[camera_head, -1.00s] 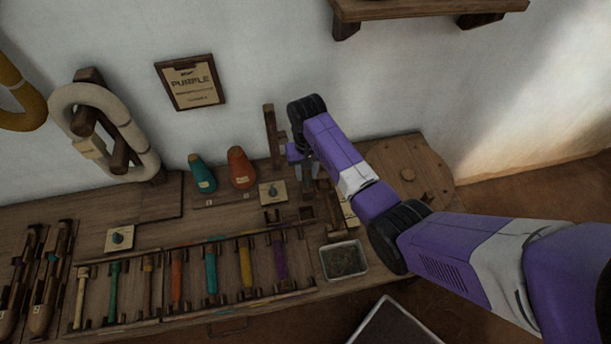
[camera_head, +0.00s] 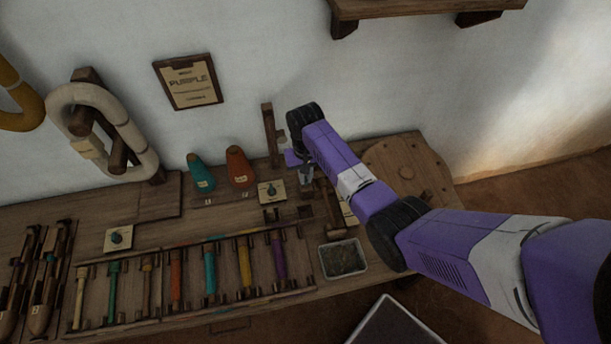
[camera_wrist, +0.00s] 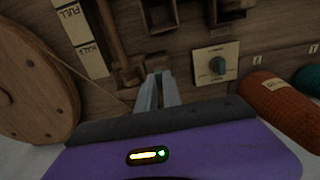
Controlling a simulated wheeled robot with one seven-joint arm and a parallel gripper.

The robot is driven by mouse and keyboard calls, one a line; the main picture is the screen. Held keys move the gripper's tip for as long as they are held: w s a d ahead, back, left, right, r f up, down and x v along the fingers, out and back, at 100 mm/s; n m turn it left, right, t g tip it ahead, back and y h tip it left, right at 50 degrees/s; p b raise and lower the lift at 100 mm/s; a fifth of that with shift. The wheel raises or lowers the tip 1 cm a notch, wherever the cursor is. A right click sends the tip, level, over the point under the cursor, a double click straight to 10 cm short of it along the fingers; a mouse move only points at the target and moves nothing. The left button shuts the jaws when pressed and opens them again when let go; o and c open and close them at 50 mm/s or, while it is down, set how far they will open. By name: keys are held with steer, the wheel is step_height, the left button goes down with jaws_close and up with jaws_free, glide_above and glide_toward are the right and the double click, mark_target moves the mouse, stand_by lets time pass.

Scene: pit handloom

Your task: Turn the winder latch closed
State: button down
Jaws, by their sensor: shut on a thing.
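My gripper (camera_head: 305,176) reaches down over the winder end of the bench, in front of an upright wooden post (camera_head: 269,133). In the wrist view its two grey fingers (camera_wrist: 157,78) are close together, shut on a small piece at the winder, which I take to be the latch. The fingers hide most of that piece, so I cannot tell its angle. The round wooden winder wheel (camera_head: 388,160) is to the right of the gripper. In the wrist view the wheel (camera_wrist: 32,95) is at the left, with a thread running toward the fingers.
A dial plate (camera_head: 272,193) and teal and orange cones (camera_head: 239,168) are left of the gripper. A FULL/HALF card (camera_wrist: 82,40) lies near the wheel. A metal tray (camera_head: 343,259) is at the front edge. Several coloured bobbins (camera_head: 210,271) fill a rack at the left front.

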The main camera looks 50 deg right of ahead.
steer(key=m+p, duration=0.1)
steer(key=m, duration=0.3)
steer(key=shift+r+p, duration=0.1)
steer(key=shift+p, duration=0.3)
steer(key=m+p, duration=0.1)
steer(key=m, duration=0.8)
steer(key=shift+m+p, duration=0.3)
steer(key=shift+m, duration=2.2)
steer(key=c, duration=1.5)
jaws_free()
